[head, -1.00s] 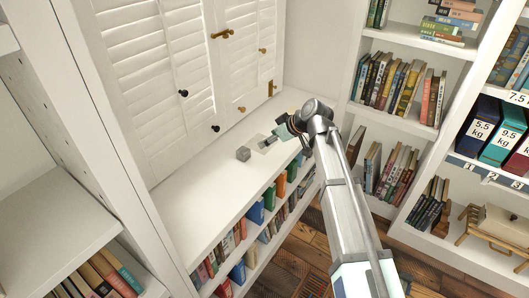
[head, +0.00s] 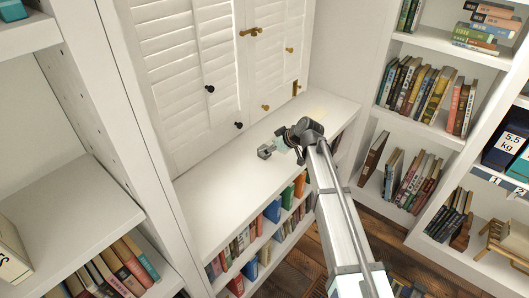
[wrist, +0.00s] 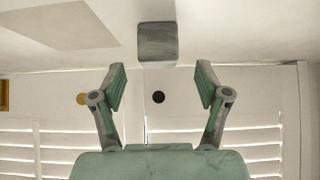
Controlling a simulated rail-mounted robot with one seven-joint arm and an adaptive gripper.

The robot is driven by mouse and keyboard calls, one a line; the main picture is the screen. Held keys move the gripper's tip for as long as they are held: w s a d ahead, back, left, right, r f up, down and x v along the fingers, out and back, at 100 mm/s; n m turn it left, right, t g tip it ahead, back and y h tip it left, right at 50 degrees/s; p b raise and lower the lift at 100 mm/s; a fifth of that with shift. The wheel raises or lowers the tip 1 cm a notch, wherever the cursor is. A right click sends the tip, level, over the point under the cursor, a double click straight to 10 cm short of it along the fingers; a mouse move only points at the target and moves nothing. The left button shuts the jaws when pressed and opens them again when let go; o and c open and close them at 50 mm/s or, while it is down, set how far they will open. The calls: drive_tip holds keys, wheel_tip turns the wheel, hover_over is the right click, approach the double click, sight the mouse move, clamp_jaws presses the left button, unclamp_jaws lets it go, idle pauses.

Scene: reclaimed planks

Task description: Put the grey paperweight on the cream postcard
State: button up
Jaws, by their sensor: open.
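The grey paperweight (head: 264,152) is a small block standing on the white shelf top. In the wrist view the paperweight (wrist: 157,42) is at the upper middle, just beyond the fingertips and in line with the gap between them. My gripper (wrist: 160,75) is open, with nothing between its fingers. In the head view my gripper (head: 277,148) is close to the paperweight, on its right; I cannot tell if they touch. The cream postcard (wrist: 62,22) lies flat at the upper left of the wrist view, apart from the paperweight.
The white shelf top (head: 215,195) is clear to the left of the paperweight. Louvred cabinet doors (head: 180,90) with small knobs rise behind it. Rows of books (head: 255,228) stand below its front edge. A bookcase (head: 425,130) stands to the right.

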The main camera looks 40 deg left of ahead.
sight(264, 147)
drive_tip(key=x, duration=0.4)
drive_tip(key=shift+a+f, duration=0.2)
drive_tip(key=shift+f, duration=0.1)
clamp_jaws()
